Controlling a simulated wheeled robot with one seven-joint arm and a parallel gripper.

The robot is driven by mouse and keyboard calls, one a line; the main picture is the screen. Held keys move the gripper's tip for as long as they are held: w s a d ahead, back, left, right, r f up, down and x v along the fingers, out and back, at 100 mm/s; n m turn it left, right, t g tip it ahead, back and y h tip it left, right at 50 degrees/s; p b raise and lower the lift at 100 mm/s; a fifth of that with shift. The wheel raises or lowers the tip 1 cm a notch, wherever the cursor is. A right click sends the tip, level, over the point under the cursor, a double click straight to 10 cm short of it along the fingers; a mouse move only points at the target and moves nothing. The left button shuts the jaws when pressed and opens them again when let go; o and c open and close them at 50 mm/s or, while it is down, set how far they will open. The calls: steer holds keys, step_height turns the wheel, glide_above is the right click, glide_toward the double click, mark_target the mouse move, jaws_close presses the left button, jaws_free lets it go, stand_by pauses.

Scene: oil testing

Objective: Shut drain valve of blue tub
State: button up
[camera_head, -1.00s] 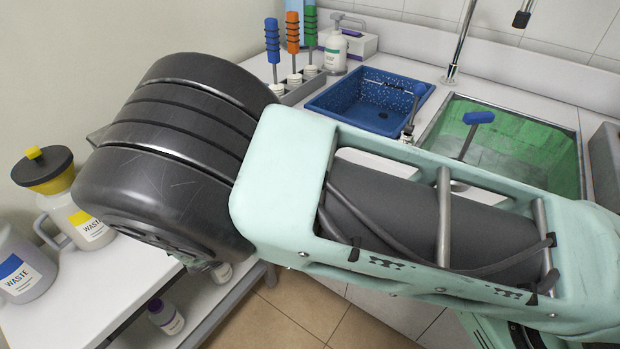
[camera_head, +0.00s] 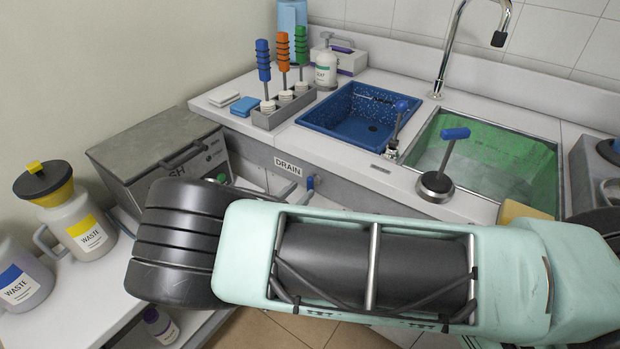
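The blue tub (camera_head: 312,119) is sunk in the counter at the upper middle. Below its front left, on the counter's front face, is a label reading DRAIN (camera_head: 289,166). Beside the label is a small valve with a blue handle (camera_head: 310,183) and a metal pipe. The handle looks upright, but whether the valve is open or shut I cannot tell. My arm (camera_head: 245,245) crosses the lower part of the view, in front of and below the valve. My gripper is not in view.
Brushes stand in a grey rack (camera_head: 275,115). A grey metal box (camera_head: 150,160) sits left of the valve. Waste jugs (camera_head: 75,220) stand on the left bench.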

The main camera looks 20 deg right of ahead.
mark_target(308, 183)
steer(key=shift+p+x, duration=0.4)
steer(key=shift+x, duration=2.35)
jaws_close()
